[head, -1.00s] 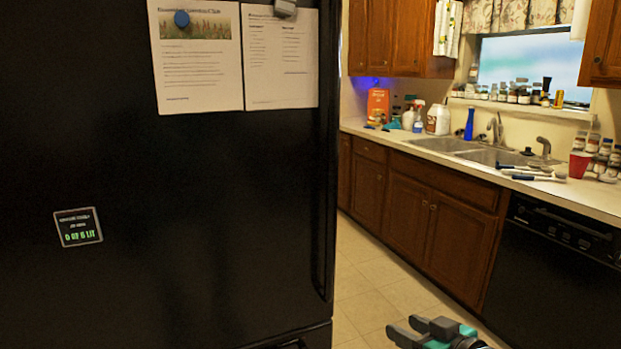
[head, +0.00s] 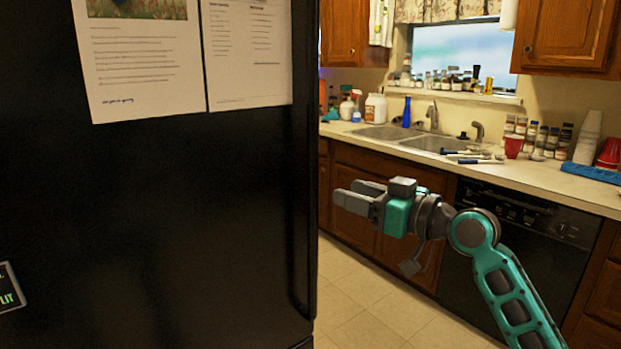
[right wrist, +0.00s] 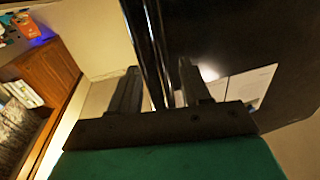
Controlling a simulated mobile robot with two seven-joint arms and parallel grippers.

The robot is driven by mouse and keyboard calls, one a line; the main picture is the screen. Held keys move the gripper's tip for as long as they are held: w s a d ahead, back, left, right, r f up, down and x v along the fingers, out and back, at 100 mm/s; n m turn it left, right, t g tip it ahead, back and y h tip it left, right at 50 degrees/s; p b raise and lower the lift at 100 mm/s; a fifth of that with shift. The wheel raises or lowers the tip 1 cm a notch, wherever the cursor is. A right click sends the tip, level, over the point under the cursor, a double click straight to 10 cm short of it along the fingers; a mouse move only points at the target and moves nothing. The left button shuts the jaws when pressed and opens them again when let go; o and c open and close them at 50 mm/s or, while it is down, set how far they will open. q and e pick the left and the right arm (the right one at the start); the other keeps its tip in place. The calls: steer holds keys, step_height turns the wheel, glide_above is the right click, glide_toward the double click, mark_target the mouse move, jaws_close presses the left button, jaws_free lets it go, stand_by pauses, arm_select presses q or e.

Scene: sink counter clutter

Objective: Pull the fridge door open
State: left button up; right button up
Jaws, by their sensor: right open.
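The black fridge door (head: 180,220) fills the left of the head view and looks closed. Its vertical handle edge (head: 303,170) runs down the right side. My right gripper (head: 356,196) is open and empty, just right of that edge in the head view, its fingers pointing left toward it. In the right wrist view the two dark fingers (right wrist: 155,88) stand apart, and the shiny door edge (right wrist: 152,50) shows between them. I cannot tell whether they touch it. My left gripper is not in view.
Two paper sheets (head: 140,65) hang on the door. A sink counter (head: 540,178) with bottles, cups and utensils runs behind my right arm, above a black dishwasher (head: 540,240). Tiled floor (head: 370,310) is clear between fridge and cabinets.

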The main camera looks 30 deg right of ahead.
mark_target(313, 182)
steer(key=p+x, duration=0.1)
steer(key=x, duration=0.9)
steer(key=shift+w+f+p, duration=0.1)
steer(key=shift+p, duration=0.25)
steer(key=shift+c, duration=0.5)
steer(key=shift+c, duration=0.6)
jaws_close()
